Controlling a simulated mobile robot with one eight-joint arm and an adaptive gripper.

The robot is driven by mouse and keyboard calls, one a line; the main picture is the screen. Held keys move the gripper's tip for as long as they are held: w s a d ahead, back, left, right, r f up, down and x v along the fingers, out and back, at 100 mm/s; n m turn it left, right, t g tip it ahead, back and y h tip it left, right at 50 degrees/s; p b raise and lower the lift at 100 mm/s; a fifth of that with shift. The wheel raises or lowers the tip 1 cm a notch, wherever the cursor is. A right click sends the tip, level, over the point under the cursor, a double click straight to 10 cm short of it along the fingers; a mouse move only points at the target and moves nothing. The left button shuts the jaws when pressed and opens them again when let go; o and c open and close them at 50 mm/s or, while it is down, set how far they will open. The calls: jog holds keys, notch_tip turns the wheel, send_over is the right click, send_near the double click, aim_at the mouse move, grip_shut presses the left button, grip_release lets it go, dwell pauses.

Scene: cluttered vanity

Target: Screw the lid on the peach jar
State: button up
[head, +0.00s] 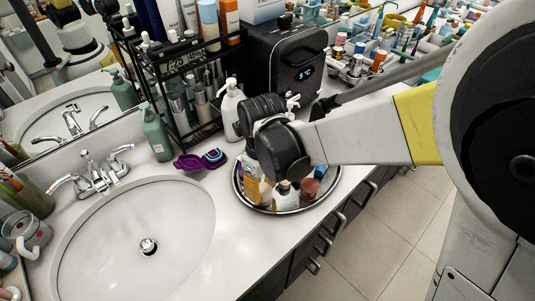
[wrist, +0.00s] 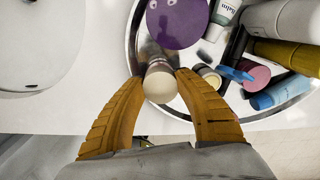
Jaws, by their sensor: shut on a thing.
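My gripper (wrist: 157,76) shows in the wrist view as two orange ribbed fingers. They are closed on the sides of a small cream, round-topped piece (wrist: 160,89) over the near rim of the round metal tray (wrist: 134,42). I cannot tell whether this piece is the peach jar, its lid or another container. A pink round piece (wrist: 258,77) and a small cream-topped jar (wrist: 209,77) are to its right on the tray. In the head view the tray (head: 272,209) stands on the counter's front edge, and my wrist hides its back part and most of the grip.
A purple round thing (wrist: 177,22) is just beyond the fingers. A blue tube (wrist: 281,92) and an olive cylinder (wrist: 287,54) crowd the tray's right. The sink (head: 135,245) is left of the tray; a white pump bottle (head: 230,112) and black box (head: 285,62) stand behind.

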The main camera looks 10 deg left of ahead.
aim_at(263, 188)
jog(key=shift+m, duration=0.9)
jog(key=o, duration=1.9)
jog(key=shift+c, duration=0.2)
jog(key=shift+r, duration=0.1)
jog(key=shift+r+p, duration=1.75)
jog(key=shift+r, duration=0.45)
jog(key=shift+f, duration=0.1)
